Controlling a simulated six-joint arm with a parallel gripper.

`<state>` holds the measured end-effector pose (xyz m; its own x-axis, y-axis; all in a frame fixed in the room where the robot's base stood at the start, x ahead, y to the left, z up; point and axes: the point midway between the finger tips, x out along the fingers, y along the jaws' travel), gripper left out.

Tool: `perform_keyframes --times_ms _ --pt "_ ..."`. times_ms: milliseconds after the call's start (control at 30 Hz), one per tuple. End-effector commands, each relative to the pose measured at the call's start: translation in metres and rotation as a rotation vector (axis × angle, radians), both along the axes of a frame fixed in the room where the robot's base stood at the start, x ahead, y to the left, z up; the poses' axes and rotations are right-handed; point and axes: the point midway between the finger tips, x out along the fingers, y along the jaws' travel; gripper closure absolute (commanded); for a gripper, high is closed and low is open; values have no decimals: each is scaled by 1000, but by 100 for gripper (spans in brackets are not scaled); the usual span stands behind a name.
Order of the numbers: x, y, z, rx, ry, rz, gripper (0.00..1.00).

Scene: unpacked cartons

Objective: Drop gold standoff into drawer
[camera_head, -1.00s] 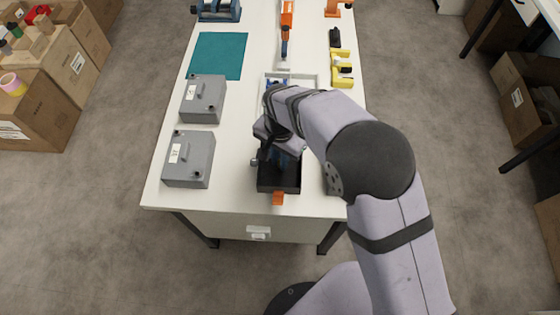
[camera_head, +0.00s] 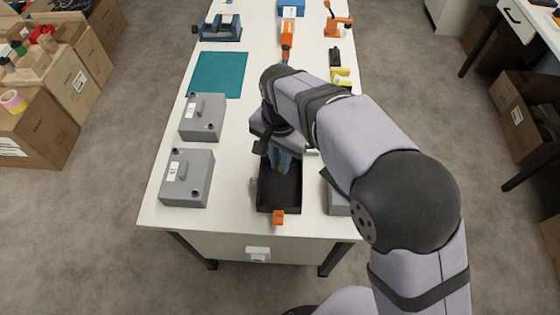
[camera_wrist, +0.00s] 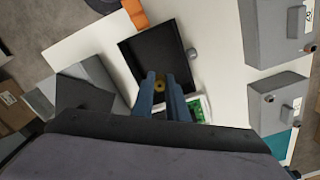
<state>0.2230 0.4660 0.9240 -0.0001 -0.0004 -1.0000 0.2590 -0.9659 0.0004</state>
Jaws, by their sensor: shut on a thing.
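The black open drawer (camera_head: 267,200), with an orange handle (camera_head: 278,217) at its front, lies on the white table. It also shows in the wrist view (camera_wrist: 130,52). My gripper (camera_head: 284,160) has blue fingers, pointing down over the back part of the drawer. In the wrist view my gripper (camera_wrist: 164,78) is shut on the gold standoff (camera_wrist: 159,87), a small gold piece showing between the fingers against the black drawer floor. The standoff cannot be made out in the head view. How high it hangs above the floor is hard to tell.
Two grey boxes (camera_head: 187,178) (camera_head: 203,117) stand left of the drawer. Another grey piece (camera_head: 338,200) stands close on the right, partly behind my arm. A white tray with a green board (camera_wrist: 203,109) lies beyond the drawer. A teal mat (camera_head: 220,74) lies further back.

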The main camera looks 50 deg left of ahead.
Motion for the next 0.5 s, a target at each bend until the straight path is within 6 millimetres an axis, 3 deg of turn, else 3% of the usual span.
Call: perform_keyframes --times_ms 267,500 --pt "21 -8 13 1 0 -46 100" --pt "85 -39 48 0 0 -191 100"
